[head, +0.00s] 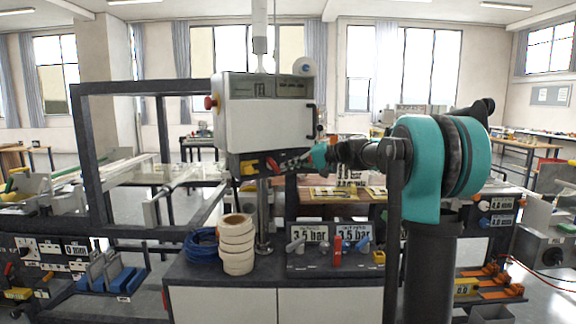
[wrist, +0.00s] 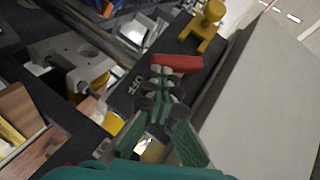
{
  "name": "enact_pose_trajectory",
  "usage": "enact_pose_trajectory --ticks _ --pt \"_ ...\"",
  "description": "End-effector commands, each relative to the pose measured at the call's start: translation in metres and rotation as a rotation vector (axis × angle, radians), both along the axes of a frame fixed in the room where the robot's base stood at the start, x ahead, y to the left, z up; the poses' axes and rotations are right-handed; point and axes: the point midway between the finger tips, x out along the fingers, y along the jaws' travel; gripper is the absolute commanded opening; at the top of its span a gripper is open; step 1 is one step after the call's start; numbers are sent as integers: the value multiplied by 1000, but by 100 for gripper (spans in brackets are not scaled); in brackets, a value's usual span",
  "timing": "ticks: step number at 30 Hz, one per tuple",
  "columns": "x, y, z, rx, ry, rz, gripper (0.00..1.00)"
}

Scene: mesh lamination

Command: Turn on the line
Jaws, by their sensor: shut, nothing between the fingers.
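A dark strip (wrist: 188,45) runs along the underside of the control box, with the white letters OFF beside a red handle (wrist: 176,62). The red handle also shows under the box in the head view (head: 272,164). My gripper (wrist: 161,76) is shut and empty, with its fingertips right at the red handle; I cannot tell whether they touch it. In the head view my gripper (head: 288,163) reaches in from the right, just beside the handle. The fingers hide part of the strip and its lettering.
The white control box (head: 262,125) with a red knob (head: 210,103) hangs just above. A yellow fitting (wrist: 206,25) sits further along the strip. Below stand a stack of tape rolls (head: 237,245), blue cable (head: 201,245) and a panel with pressure labels (head: 310,233).

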Motion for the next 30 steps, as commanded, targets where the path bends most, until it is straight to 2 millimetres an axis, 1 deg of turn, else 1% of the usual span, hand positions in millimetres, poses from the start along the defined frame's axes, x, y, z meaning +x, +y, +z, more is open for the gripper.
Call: enact_pose_trajectory --ticks 9,18,30 --pt "0 1 -10 179 104 0 0" --pt "-1 3 -16 306 177 0 0" --pt "-2 4 -20 320 186 0 0"
